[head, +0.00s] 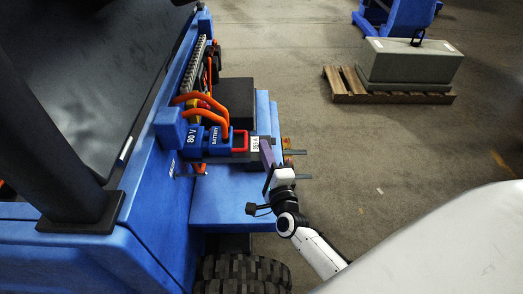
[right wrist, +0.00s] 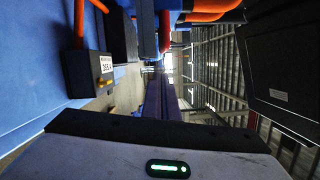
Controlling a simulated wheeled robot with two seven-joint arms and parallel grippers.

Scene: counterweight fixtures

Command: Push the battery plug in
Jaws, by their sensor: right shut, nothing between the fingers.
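The blue battery plug (head: 217,140) lies against the blue 80 V socket (head: 194,141) on the blue truck. Orange cables run from it, and a red handle (head: 240,141) sticks out on its right. I cannot tell how deep the plug sits. My right gripper (head: 267,155) has purple fingers held together and empty, to the right of the handle and apart from it. In the right wrist view the shut fingers (right wrist: 158,95) point forward, with a red bar (right wrist: 165,30), likely the handle, beyond their tips. My left gripper is not in view.
The truck's blue ledge (head: 225,200) lies below. A grey counterweight (head: 410,62) on a wooden pallet (head: 395,97) stands far right. Open floor lies between.

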